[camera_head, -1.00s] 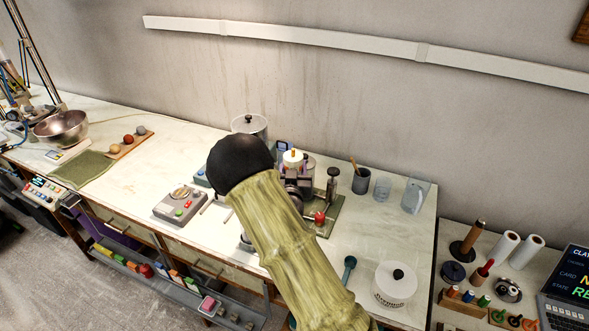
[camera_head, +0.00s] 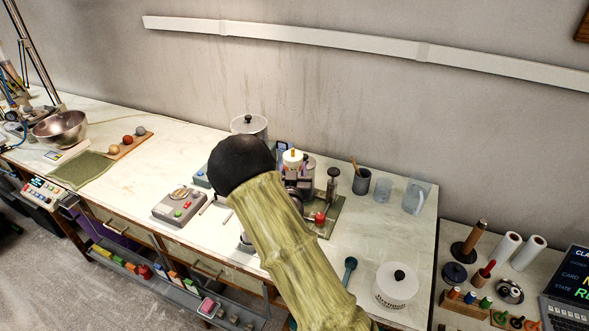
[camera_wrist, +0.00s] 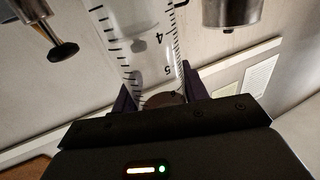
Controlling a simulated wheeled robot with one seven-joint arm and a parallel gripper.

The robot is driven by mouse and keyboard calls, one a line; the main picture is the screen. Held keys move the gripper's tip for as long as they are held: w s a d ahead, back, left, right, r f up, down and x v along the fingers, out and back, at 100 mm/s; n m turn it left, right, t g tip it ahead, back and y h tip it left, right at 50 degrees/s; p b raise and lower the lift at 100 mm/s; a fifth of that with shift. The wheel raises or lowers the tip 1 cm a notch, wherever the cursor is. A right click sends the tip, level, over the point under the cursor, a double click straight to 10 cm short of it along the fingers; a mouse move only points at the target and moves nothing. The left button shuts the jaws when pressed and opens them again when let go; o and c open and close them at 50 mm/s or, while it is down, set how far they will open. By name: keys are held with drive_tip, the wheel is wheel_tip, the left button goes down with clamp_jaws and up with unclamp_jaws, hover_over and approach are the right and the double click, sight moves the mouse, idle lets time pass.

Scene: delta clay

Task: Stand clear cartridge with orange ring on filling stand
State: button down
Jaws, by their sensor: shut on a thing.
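A clear cartridge (camera_wrist: 140,45) with black graduation marks and numerals 4 and 5 runs up out of the wrist view. My gripper (camera_wrist: 162,94) is shut on it, with dark purple fingers on both sides of its lower end. A brownish round part shows between the fingers; I cannot tell whether an orange ring is there. In the head view my arm hides most of the gripper and cartridge. A stand with a green base (camera_head: 326,219), a metal post and a red knob is partly behind my arm; I cannot tell whether the cartridge touches it.
A metal cylinder (camera_wrist: 232,12) and a black knob on a rod (camera_wrist: 62,51) flank the cartridge in the wrist view. A grey cup (camera_head: 361,182), clear beakers (camera_head: 382,190) and a white lidded tub (camera_head: 395,286) stand right of the stand. A control box (camera_head: 180,205) is left.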

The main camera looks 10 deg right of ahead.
drive_tip(key=shift+s+f+g, duration=0.15)
drive_tip(key=shift+f+g, duration=0.1)
drive_tip(key=shift+g, duration=0.05)
drive_tip(key=shift+r, duration=0.15)
idle(0.4)
drive_tip(key=shift+w+a+r, duration=0.15)
drive_tip(key=shift+w+a, duration=0.1)
drive_tip(key=shift+w, duration=0.15)
idle(0.3)
